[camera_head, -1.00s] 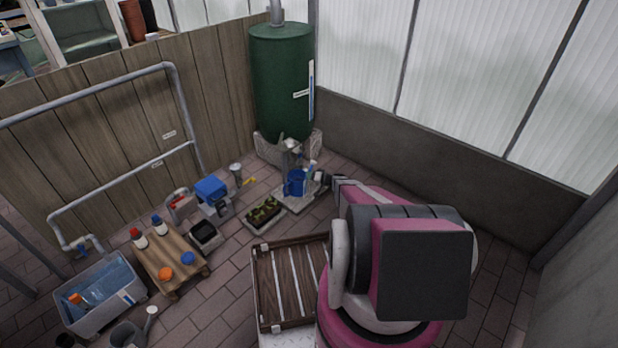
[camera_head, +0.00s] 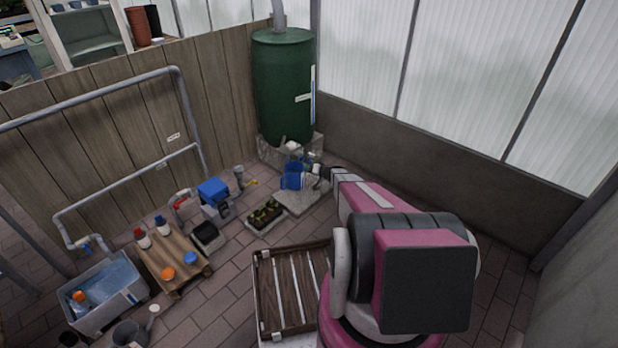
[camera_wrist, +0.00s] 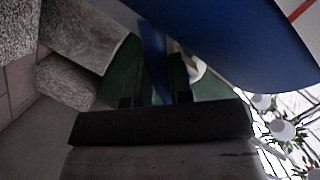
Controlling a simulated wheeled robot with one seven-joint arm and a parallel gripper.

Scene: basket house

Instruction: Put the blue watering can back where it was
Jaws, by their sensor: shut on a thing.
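The blue watering can (camera_head: 292,178) is at the foot of the green barrel, over the back part of a pale slab (camera_head: 296,203). It looks tilted. My gripper (camera_head: 318,171) reaches it from the right; its fingers are small and partly hidden in the head view. In the wrist view the can's blue body (camera_wrist: 235,40) fills the top right. A narrow blue part lies between the fingers of my gripper (camera_wrist: 153,85), which is shut on it. I cannot tell whether the can's base touches the slab.
The green barrel (camera_head: 284,88) stands on concrete blocks (camera_head: 270,151) just behind. A planted tray (camera_head: 265,215) lies left of the slab. A slatted wooden crate (camera_head: 288,290) is in front. A wooden stand (camera_head: 173,257) and grey tub (camera_head: 104,293) are at left.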

